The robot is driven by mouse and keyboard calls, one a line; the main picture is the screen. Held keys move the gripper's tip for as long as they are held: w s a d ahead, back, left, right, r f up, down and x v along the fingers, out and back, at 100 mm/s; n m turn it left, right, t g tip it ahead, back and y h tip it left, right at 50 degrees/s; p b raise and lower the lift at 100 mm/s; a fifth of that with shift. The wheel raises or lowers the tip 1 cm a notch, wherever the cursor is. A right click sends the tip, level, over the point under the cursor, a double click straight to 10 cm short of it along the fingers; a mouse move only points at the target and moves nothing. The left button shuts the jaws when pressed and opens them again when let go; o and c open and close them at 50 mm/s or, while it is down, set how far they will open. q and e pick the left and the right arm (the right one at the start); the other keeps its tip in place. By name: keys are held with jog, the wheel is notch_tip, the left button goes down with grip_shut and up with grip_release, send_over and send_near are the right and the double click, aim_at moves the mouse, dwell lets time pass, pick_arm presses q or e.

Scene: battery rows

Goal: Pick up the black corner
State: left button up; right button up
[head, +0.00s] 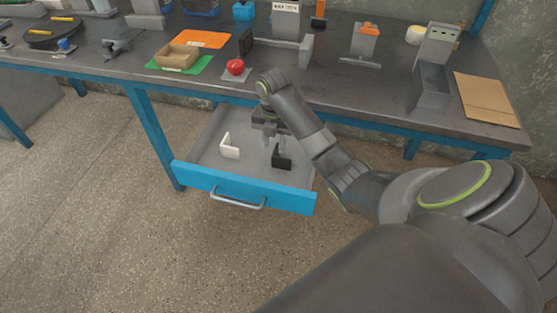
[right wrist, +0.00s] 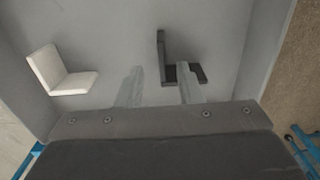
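The black corner (head: 283,160) is an L-shaped piece in the open drawer (head: 205,150), near its right side. It also shows in the right wrist view (right wrist: 162,48), with one leg pointing up the picture and the other to the right. My right gripper (head: 272,141) points down into the drawer just above and beside the black corner. In the right wrist view its fingers (right wrist: 158,84) are apart with nothing seen held between them. The right finger overlaps part of the corner; I cannot tell whether they touch. My left gripper is not in view.
A white corner (head: 229,146) lies in the same drawer to the left, also in the right wrist view (right wrist: 61,72). The drawer's blue front (head: 243,187) and the table edge above bound the space. A red ball-like object (head: 235,67) sits on the table.

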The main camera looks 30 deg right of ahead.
aim_at(275, 149)
notch_tip(275, 149, down, 4)
jog(key=shift+s+f, duration=0.1)
jog(key=shift+s, duration=0.05)
grip_shut()
